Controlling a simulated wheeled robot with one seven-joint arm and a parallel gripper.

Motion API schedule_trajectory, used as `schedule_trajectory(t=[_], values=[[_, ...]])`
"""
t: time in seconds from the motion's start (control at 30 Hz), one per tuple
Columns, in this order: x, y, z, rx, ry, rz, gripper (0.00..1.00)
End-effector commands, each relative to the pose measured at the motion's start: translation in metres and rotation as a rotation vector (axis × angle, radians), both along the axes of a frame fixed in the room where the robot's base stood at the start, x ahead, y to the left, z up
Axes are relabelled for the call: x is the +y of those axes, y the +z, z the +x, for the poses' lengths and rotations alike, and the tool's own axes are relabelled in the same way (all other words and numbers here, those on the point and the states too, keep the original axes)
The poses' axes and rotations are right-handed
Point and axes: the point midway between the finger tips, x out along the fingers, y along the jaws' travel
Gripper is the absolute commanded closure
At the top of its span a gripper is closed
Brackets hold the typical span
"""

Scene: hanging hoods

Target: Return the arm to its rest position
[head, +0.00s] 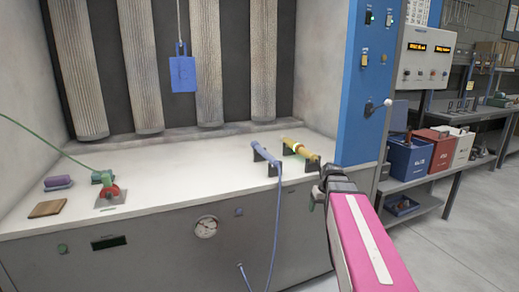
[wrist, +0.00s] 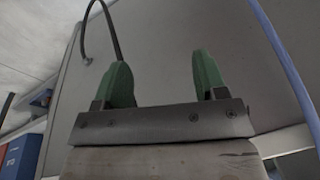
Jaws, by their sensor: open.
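My gripper (wrist: 163,82) shows in the wrist view with its two green fingers apart and nothing between them. It faces a plain grey panel (wrist: 175,60). In the head view my pink arm reaches up from the bottom right, and my gripper (head: 318,195) is at its far end, in front of the bench's right front edge. The fingers are partly hidden there by the arm's dark wrist. The gripper is apart from the blue tool and the yellow tool on the bench.
The white bench (head: 190,180) carries a blue corded tool (head: 265,154) and a yellow tool (head: 300,149) in black holders. A blue cable (head: 274,220) hangs close left of my gripper. A blue post (head: 365,90) stands behind it. Bins (head: 408,158) and open floor (head: 450,230) lie right.

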Motion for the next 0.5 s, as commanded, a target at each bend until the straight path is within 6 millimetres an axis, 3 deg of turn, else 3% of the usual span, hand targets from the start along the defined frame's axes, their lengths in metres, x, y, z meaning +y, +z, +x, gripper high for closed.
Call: schedule_trajectory(t=[0.1, 0.3, 0.5], values=[[0.020, -0.039, -0.031, 0.037, -0.026, -0.031, 0.34], [0.044, -0.094, -0.076, 0.083, -0.067, -0.087, 0.34], [0.059, -0.129, -0.111, 0.107, -0.093, -0.134, 0.34]])
